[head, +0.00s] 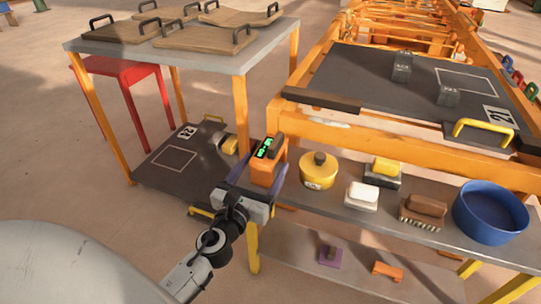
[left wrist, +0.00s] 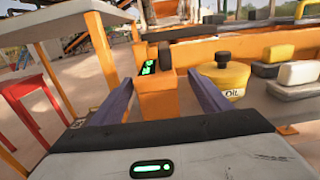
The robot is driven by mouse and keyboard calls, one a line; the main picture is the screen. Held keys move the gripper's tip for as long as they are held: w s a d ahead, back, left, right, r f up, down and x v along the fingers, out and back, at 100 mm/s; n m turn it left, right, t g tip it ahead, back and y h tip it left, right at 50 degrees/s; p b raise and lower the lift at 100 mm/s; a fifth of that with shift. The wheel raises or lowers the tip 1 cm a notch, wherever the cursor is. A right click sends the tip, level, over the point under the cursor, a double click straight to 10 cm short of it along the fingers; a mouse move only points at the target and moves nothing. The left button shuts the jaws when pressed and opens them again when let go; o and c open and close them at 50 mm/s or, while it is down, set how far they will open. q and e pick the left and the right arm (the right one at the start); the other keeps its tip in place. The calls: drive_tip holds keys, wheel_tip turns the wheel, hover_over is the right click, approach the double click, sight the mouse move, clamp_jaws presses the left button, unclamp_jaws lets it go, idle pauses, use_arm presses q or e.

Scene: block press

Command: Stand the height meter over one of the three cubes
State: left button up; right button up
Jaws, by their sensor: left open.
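The height meter (head: 266,173) is an orange upright block with a dark knob and a green-lit display, at the left end of the grey shelf. My left gripper (head: 262,178) is open, with its purple fingers on either side of the meter. In the left wrist view the meter (left wrist: 157,104) stands between the fingers (left wrist: 160,88), with a visible gap to the right finger. I cannot make out a third cube clearly. My right gripper is not in view.
Right of the meter on the shelf stand a yellow oil can (head: 318,172), a white block (head: 361,196), a yellow-topped block (head: 383,172), a brush (head: 424,210) and a blue bowl (head: 490,212). A table with handled boards (head: 270,50) stands at the back left. An orange beam (head: 420,148) edges the plate.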

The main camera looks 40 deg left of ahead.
use_arm(q)
drive_tip(key=x, duration=0.6)
drive_tip(key=shift+s+a+r, duration=0.1)
drive_tip(key=shift+a, duration=0.25)
drive_tip(key=c, duration=1.3)
drive_tip(key=shift+r, duration=0.15)
drive_tip(key=shift+c, duration=1.2)
